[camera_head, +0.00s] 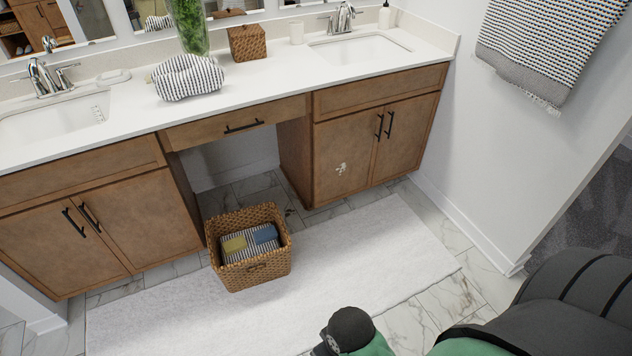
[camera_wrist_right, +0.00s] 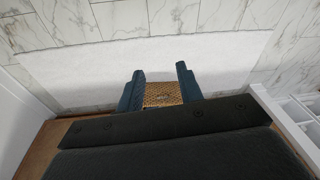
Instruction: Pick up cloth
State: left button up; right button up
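A black-and-white striped cloth (camera_head: 188,78) lies bunched on the white counter, between the two sinks. Another striped cloth hangs as a towel (camera_head: 545,45) on the right wall. Folded striped fabric also lies in the wicker basket (camera_head: 252,275) on the floor, with a yellow and a blue item on it. My right gripper (camera_wrist_right: 160,75) shows in the right wrist view with its two blue fingers apart. The basket (camera_wrist_right: 172,93) shows in the gap beyond them, and nothing is seen gripped. My left gripper is not in view.
Faucets rise behind both sinks. A white rug (camera_head: 370,255) covers the floor before the wooden cabinets (camera_head: 375,140). The counter's front middle is clear.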

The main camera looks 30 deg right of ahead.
aim_at(237, 244)
jog(key=i+j+z, duration=0.1)
jog(key=j, duration=0.3)
jog(key=i+j+z, duration=0.1)
jog(key=i+j, duration=0.15)
jog(key=j, duration=0.15)
jog(key=i+j+z, duration=0.15)
jog(key=j, duration=0.25)
jog(key=i+j+z, duration=0.1)
jog(key=j, duration=0.35)
jog(key=i+j+z, duration=0.1)
jog(key=j, duration=0.35)
jog(key=i+j+z, duration=0.1)
jog(key=j, duration=0.35)
jog(key=i, duration=0.1)
